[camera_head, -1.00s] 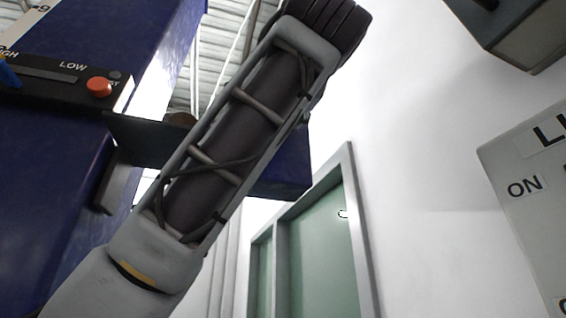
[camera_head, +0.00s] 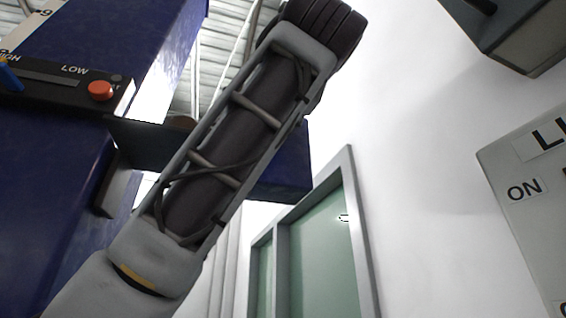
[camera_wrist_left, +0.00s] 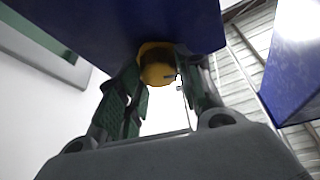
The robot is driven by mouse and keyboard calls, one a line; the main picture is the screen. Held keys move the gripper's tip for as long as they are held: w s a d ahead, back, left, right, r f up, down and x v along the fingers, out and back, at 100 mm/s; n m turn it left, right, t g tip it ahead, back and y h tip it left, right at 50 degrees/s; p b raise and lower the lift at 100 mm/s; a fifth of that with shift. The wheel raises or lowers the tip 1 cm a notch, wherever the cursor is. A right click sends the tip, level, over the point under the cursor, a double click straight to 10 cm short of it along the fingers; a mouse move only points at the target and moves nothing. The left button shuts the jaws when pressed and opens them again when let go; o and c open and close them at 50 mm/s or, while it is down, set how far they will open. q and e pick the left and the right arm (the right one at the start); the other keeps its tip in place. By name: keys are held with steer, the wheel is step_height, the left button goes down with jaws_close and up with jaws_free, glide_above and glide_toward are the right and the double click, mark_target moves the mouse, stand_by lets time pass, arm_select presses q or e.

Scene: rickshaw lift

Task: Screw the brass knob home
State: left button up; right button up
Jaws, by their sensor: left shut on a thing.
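The brass knob (camera_wrist_left: 157,64) shows yellow in the left wrist view, up against the underside of a dark blue block (camera_wrist_left: 110,22). My left gripper (camera_wrist_left: 160,88) has its green-padded fingers on both sides of the knob and is shut on it. The fingers hide the knob's sides, and its thread is hidden. In the head view my left arm crosses the middle and its gripper is not seen. My right gripper is in neither view.
A blue machine column (camera_head: 60,190) stands at the left, with a LOW/HIGH panel bearing a red button (camera_head: 101,90). A dark bracket (camera_head: 150,142) lies behind my arm. A grey ON-labelled panel (camera_head: 520,200) is at the right; a green-paned door (camera_head: 322,250) stands behind.

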arm_select(q)
steer(key=shift+m+h, duration=0.6)
steer(key=shift+m, duration=0.5)
steer(key=o, duration=1)
steer(key=shift+s, duration=0.2)
steer(key=v, duration=1.1)
steer(key=shift+s+f, duration=0.15)
steer(key=shift+s, duration=0.2)
